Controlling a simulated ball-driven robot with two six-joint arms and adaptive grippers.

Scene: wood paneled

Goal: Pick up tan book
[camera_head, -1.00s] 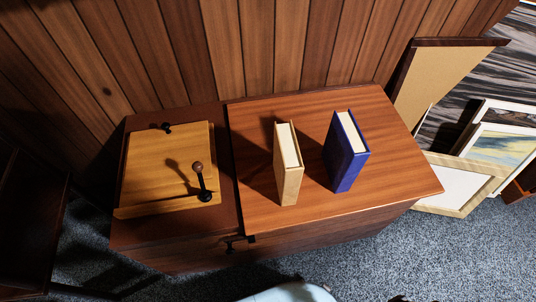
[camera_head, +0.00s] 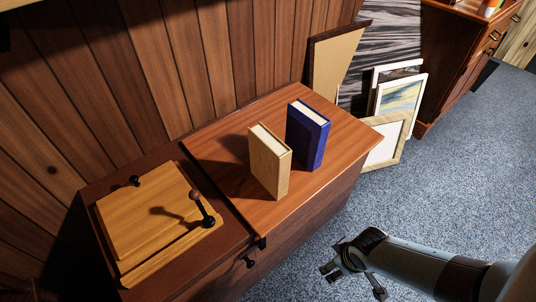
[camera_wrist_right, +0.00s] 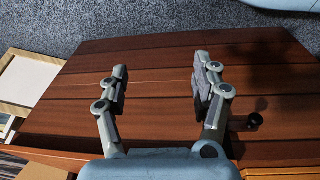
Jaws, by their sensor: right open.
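The tan book (camera_head: 268,163) stands upright on the wooden cabinet top (camera_head: 225,165) in the head view. A blue book (camera_head: 308,135) stands upright just behind it to the right, with a narrow gap between them. My right gripper (camera_head: 350,273) is in front of the cabinet, low over the carpet, well apart from both books. In the right wrist view my right gripper (camera_wrist_right: 163,85) is open and empty, facing the cabinet's wooden front. Neither book shows in the wrist view. My left gripper is not in view.
A lighter wooden panel with a black knobbed handle (camera_head: 202,207) lies on the cabinet's left part. Framed pictures (camera_head: 385,140) lean at the cabinet's right end. A wood-paneled wall (camera_head: 150,75) stands behind. Blue-grey carpet (camera_head: 440,190) is open at right.

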